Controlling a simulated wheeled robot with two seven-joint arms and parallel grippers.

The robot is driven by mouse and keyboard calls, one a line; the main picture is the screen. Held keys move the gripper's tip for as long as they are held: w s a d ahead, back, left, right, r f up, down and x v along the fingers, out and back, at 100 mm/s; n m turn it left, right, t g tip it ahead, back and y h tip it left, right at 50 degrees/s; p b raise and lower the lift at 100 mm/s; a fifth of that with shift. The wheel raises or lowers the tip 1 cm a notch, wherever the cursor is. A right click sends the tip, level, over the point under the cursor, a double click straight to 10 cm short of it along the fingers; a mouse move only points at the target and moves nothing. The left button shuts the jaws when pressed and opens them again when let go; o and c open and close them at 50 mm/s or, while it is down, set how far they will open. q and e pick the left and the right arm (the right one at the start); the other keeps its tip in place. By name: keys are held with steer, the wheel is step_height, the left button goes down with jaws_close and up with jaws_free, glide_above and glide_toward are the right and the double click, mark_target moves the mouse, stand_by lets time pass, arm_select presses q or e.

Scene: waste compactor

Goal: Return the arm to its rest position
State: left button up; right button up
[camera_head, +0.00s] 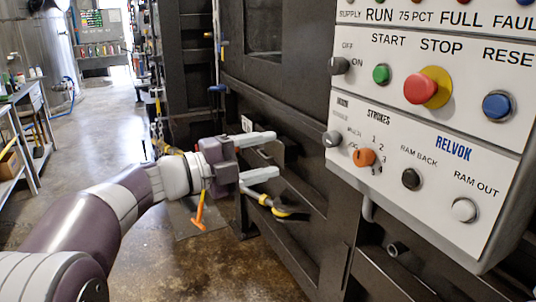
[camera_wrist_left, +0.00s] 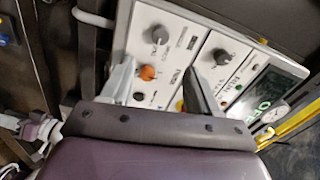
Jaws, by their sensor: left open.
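My left arm (camera_head: 125,200) reaches in from the lower left in the head view. Its gripper (camera_head: 268,157) is open and empty, with two pale fingers pointing right and spread apart. It hangs in front of the dark compactor body, left of the control panel (camera_head: 400,125) and apart from it. In the left wrist view the gripper (camera_wrist_left: 158,85) has its fingers spread, with the panel and its orange knob (camera_wrist_left: 148,73) behind them. The orange knob also shows in the head view (camera_head: 364,157). My right gripper is in neither view.
The panel carries a green start button (camera_head: 381,74), a red stop button (camera_head: 421,89) and a blue reset button (camera_head: 497,106). A yellow-and-black handle (camera_head: 270,205) is just below the gripper. A workbench (camera_head: 22,95) stands far left. Concrete floor (camera_head: 100,125) is open between.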

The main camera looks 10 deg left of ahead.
arm_select(q)
steer(key=w+a+f+n+t+y, duration=0.6)
steer(key=a+n+y, duration=0.4)
steer(key=n, duration=0.3)
steer(key=s+a+f+n+g+y, duration=0.3)
steer(key=f+n, duration=0.1)
steer(key=f, duration=0.3)
steer(key=s+a+f+n+g+y, duration=0.25)
steer(key=f+n, duration=0.25)
steer(key=f, duration=0.3)
steer(key=s+d+f+n+g, duration=0.4)
steer(key=s+f, duration=0.3)
steer(key=s, duration=0.4)
steer(key=s+d+f+n+g, duration=0.1)
steer(key=s+d+f+g, duration=0.2)
steer(key=s+f+g, duration=0.55)
step_height(320, 180, up, 16)
steer(key=s+d+t+p, duration=0.1)
steer(key=t+p, duration=0.1)
steer(key=p, duration=1.3)
steer(key=shift+s+t+h, duration=0.25)
steer(key=shift+t+h, duration=0.05)
steer(key=shift+h, duration=0.05)
steer(key=shift+d+r, duration=0.15)
